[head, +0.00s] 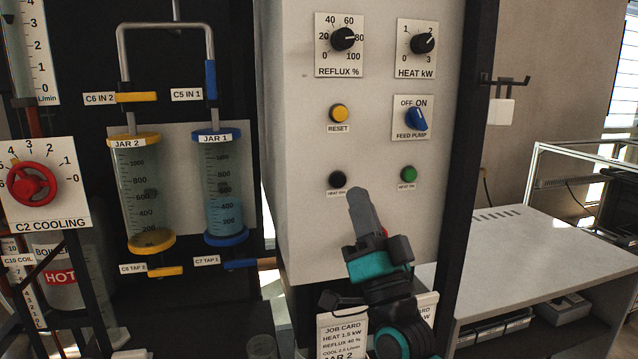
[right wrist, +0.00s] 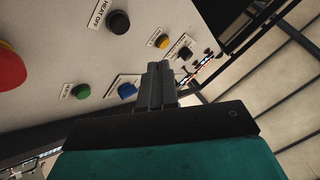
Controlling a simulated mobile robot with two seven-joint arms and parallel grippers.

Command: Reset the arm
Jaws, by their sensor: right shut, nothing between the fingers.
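My right gripper (head: 362,198) is in the lower middle of the head view, in front of the grey control panel (head: 290,150). Its dark fingers point up and slightly left, shut together with nothing between them. The tips appear just right of and below a black button (head: 338,180) and left of a green button (head: 408,174); I cannot tell the gap to the panel. My left gripper is not in view.
The panel carries a yellow RESET button (head: 339,113), a blue feed pump switch (head: 416,119) and two dials above. Jar 2 (head: 140,195) and Jar 1 (head: 225,190) hang to the left. A job card (head: 341,336) is below. A grey bench top (head: 530,250) lies right, mostly clear.

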